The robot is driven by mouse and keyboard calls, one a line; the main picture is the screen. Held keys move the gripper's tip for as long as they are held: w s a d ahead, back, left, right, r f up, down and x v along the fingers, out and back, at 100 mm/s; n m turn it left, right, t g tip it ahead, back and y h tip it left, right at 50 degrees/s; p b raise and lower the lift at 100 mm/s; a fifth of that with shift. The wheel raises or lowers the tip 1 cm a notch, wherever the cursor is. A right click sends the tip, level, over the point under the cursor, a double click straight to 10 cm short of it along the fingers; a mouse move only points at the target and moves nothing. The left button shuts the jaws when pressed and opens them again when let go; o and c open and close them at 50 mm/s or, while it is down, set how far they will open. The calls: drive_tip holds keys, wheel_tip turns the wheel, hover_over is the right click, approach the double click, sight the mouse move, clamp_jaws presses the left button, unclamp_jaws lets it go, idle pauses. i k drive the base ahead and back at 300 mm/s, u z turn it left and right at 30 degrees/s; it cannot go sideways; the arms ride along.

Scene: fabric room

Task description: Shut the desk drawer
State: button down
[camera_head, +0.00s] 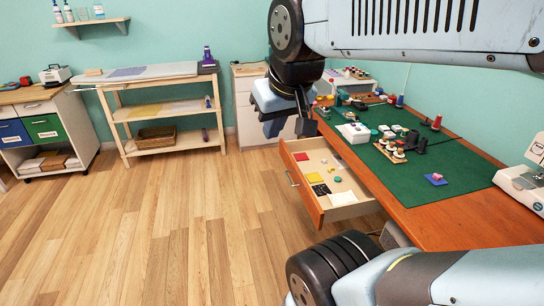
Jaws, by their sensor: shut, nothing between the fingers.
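The desk drawer (317,207) is pulled well out of the wooden desk (408,190), on its left side. Its orange-brown front has a metal bar handle (291,178) facing left. Small items lie in it, among them a red piece, a yellow piece, a black patterned piece and a white piece. My gripper (303,122) is shut and empty. In the picture it shows just above the drawer's far end, apart from the handle. My arm hides part of the desk's far side, and the fingertips are small and dark.
A green mat (455,172) on the desk holds spools and a small pink item on blue. A sewing machine (525,180) stands at the right edge. A shelf table (165,105) and a cart (45,130) stand along the wall. The wooden floor left of the drawer is clear.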

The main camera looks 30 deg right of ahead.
sight(321, 210)
drive_tip(key=u, duration=0.1)
drive_tip(key=i, duration=1)
drive_tip(key=z, duration=0.1)
